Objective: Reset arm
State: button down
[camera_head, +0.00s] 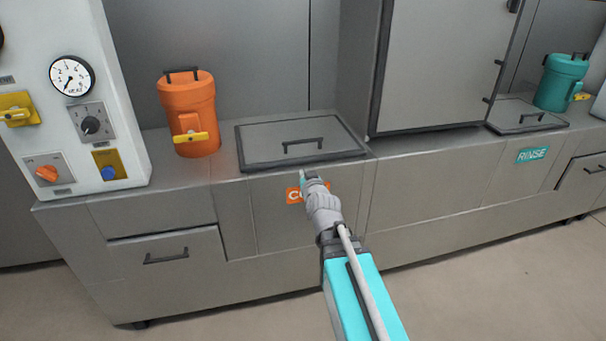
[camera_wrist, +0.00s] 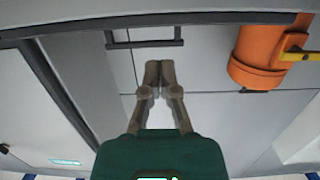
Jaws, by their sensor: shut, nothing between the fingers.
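My arm reaches forward from the bottom of the head view. My gripper (camera_head: 303,176) is in front of the grey cabinet, near an orange label (camera_head: 292,196) that it partly covers. In the wrist view my gripper (camera_wrist: 153,68) has its two fingers together, with nothing between them. The gap between my gripper and the cabinet front is hard to judge.
A grey hatch lid (camera_head: 265,134) with a black handle lies closed on the counter. An orange canister (camera_head: 200,105) stands left of it. A control panel (camera_head: 62,105) is at far left. A raised grey door (camera_head: 445,60), a teal canister (camera_head: 562,80) and a RINSE label (camera_head: 532,155) are right. Floor in front is clear.

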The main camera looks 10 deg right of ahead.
jog(key=s+a+f+g+y, duration=0.2)
jog(key=s+a+f+g, duration=0.2)
jog(key=s+f+g, duration=0.65)
jog(key=s+d+f+g+h, duration=0.1)
jog(key=s+f+g, duration=0.15)
jog(key=s, duration=0.25)
jog(key=s+d+f+g+h, duration=0.1)
jog(key=s+f+g, duration=0.15)
jog(key=s, duration=0.35)
notch_tip(320, 180, up, 23)
jog(key=p, duration=2.3)
jog(key=shift+w+a+g+p, duration=0.2)
jog(key=shift+g+p, duration=0.1)
jog(key=shift+g, duration=0.15)
